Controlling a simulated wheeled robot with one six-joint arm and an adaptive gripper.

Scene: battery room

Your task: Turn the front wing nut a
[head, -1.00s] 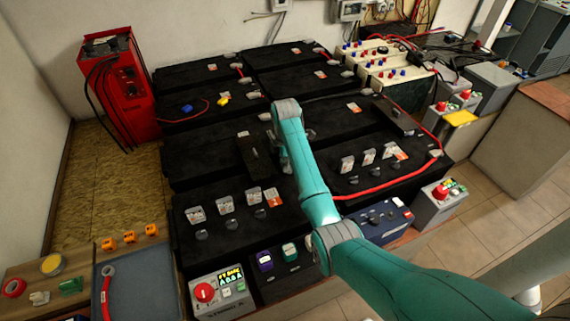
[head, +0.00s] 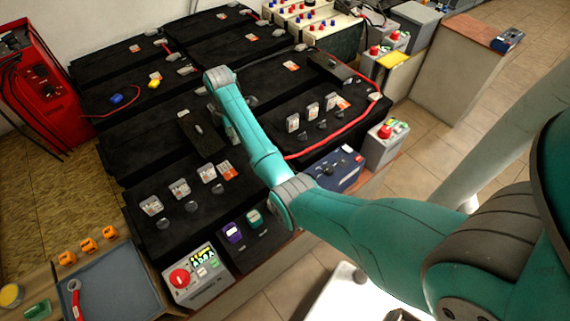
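A short black bar (head: 203,133) lies across the black batteries left of my arm. A small pale piece (head: 198,128) on it may be a wing nut; it is too small to tell. A second black bar (head: 330,68) lies on the batteries farther right, and no nut on it can be made out. My gripper (head: 232,128) is low over the batteries, just right of the first bar. My teal arm largely hides it, so its fingers and any contact cannot be made out.
A red cable (head: 335,148) loops along the right battery. Upright tags (head: 180,188) stand on the front batteries. A grey box with a red knob (head: 198,277) and a blue battery (head: 338,172) stand in front. A blue-grey tray (head: 115,285) is at lower left. Tiled floor is open at right.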

